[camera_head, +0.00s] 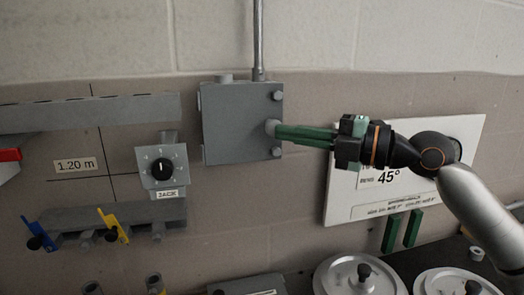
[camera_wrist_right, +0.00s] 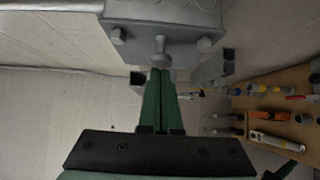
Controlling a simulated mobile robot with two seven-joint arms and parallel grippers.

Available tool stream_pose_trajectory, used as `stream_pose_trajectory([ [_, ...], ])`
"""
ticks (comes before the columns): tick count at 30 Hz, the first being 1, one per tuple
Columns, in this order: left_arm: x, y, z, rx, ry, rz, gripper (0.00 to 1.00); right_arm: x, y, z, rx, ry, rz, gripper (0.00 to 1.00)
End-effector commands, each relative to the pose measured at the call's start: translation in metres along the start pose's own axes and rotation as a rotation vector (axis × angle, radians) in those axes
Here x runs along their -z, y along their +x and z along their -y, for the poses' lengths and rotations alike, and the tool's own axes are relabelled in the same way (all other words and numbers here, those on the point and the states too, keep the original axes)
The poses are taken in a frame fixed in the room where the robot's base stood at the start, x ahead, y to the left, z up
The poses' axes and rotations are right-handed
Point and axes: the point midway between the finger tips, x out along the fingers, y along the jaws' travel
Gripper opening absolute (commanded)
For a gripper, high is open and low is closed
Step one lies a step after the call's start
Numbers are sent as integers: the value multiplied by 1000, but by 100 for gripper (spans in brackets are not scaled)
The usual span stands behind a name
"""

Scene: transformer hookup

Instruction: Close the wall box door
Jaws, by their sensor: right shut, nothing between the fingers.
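The grey wall box (camera_head: 238,122) is mounted on the wall below a vertical conduit. Its door appears flat against the box front, with a round knob (camera_head: 271,127) at the right edge and bolts above and below it. My right gripper (camera_head: 279,131) comes in from the right, its green fingers shut and empty, with the tips at the knob. In the right wrist view the box (camera_wrist_right: 165,12) is at the top and the knob (camera_wrist_right: 160,45) is just ahead of the closed fingertips (camera_wrist_right: 160,72). I cannot tell whether they touch. My left gripper is not in view.
A dial box (camera_head: 162,167) and a grey rail (camera_head: 90,112) are on the wall at left. A white panel marked 45° (camera_head: 345,200) is behind my right arm. Round lidded items (camera_head: 360,275) stand below. The right wrist view shows a tool board (camera_wrist_right: 275,115) at right.

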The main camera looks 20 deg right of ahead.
Motion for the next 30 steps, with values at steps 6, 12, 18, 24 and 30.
stream_pose_trajectory([
  [6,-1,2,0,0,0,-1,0,-11,3,0,-2,-1,2,0],
  [12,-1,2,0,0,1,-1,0,-16,4,-2,-5,-4,9,0],
  [18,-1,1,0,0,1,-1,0,-17,3,-3,-9,-7,12,0],
  [24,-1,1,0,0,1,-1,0,-17,3,-4,-10,-7,13,0],
  [30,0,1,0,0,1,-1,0,-13,5,-5,-10,-7,10,0],
])
